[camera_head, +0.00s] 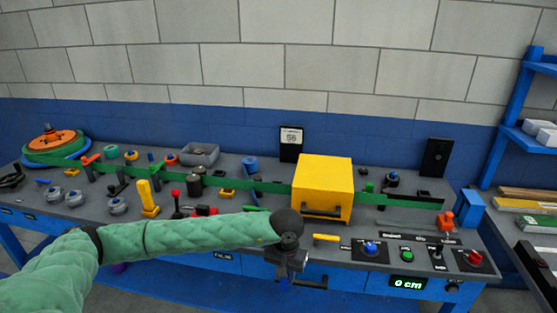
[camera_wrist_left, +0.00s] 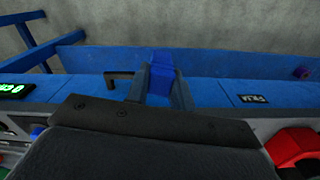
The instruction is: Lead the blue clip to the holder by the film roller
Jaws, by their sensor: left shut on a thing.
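My left gripper (camera_head: 286,277) hangs just in front of the bench's front edge, below the yellow box. It is shut on a small blue piece, seen in the left wrist view between the two fingers (camera_wrist_left: 160,85); this looks like the blue clip (camera_wrist_left: 160,80). In the head view the clip is too small or hidden to make out. A green film (camera_head: 262,185) runs along the bench from a reel (camera_head: 55,146) with an orange top at the far left, through the yellow box. I cannot tell which part is the clip's holder. My right gripper is not in view.
The yellow box (camera_head: 323,180) with a dark handle stands behind my gripper. A control panel with buttons and a "0 cm" display (camera_head: 408,283) is on the right. Knobs, a yellow post (camera_head: 148,196) and a grey bin (camera_head: 199,154) crowd the bench's left half.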

